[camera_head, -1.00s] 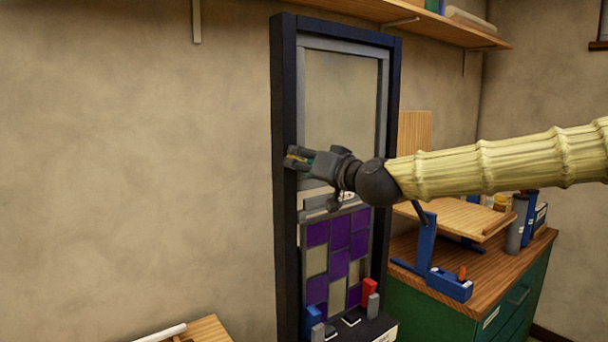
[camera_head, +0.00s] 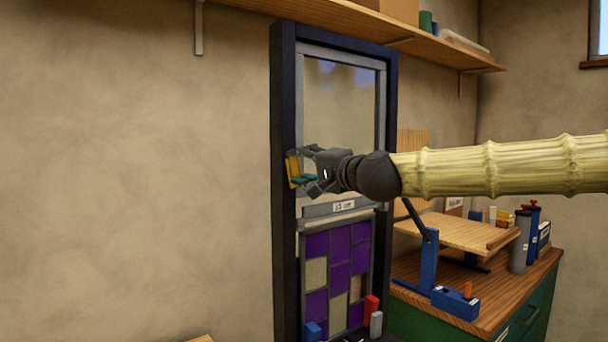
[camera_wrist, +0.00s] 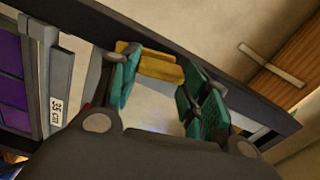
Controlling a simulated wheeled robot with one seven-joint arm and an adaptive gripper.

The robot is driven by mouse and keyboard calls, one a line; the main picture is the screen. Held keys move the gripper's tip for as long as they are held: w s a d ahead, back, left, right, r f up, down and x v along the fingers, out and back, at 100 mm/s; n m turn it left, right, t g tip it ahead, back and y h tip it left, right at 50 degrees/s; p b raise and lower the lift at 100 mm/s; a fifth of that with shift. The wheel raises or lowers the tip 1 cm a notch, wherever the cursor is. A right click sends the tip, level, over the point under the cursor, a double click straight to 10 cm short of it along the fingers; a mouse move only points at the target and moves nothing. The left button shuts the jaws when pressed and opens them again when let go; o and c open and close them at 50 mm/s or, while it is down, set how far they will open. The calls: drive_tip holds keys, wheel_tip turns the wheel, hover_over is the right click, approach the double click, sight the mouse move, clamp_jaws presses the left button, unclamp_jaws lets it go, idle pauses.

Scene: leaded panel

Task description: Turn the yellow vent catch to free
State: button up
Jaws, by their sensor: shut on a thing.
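The yellow vent catch (camera_head: 293,169) sits on the left upright of the dark panel frame (camera_head: 284,245), beside the upper clear pane. It looks long-side upright in the head view. In the wrist view the catch (camera_wrist: 150,64) lies roughly along the dark upright, between the teal finger pads. My gripper (camera_head: 303,167) is shut on the catch, one finger above and one below in the head view. In the wrist view my gripper (camera_wrist: 158,82) shows a finger pad at each end of the catch. The fingers partly hide its ends.
Below the clear pane (camera_head: 345,105) are a labelled grey bar (camera_head: 318,211) and a purple-and-cream leaded panel (camera_head: 339,245). A green cabinet (camera_head: 411,321) with a blue stand and tools is at right. A shelf (camera_head: 345,16) runs above. The left wall is clear.

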drive_tip(key=shift+d+m+b, duration=0.1)
drive_tip(key=shift+m+b, duration=0.4)
drive_tip(key=shift+m, duration=0.6)
drive_tip(key=shift+w, duration=0.1)
drive_tip(key=o, duration=1)
drive_tip(key=v, duration=1.2)
drive_tip(key=shift+f, duration=0.15)
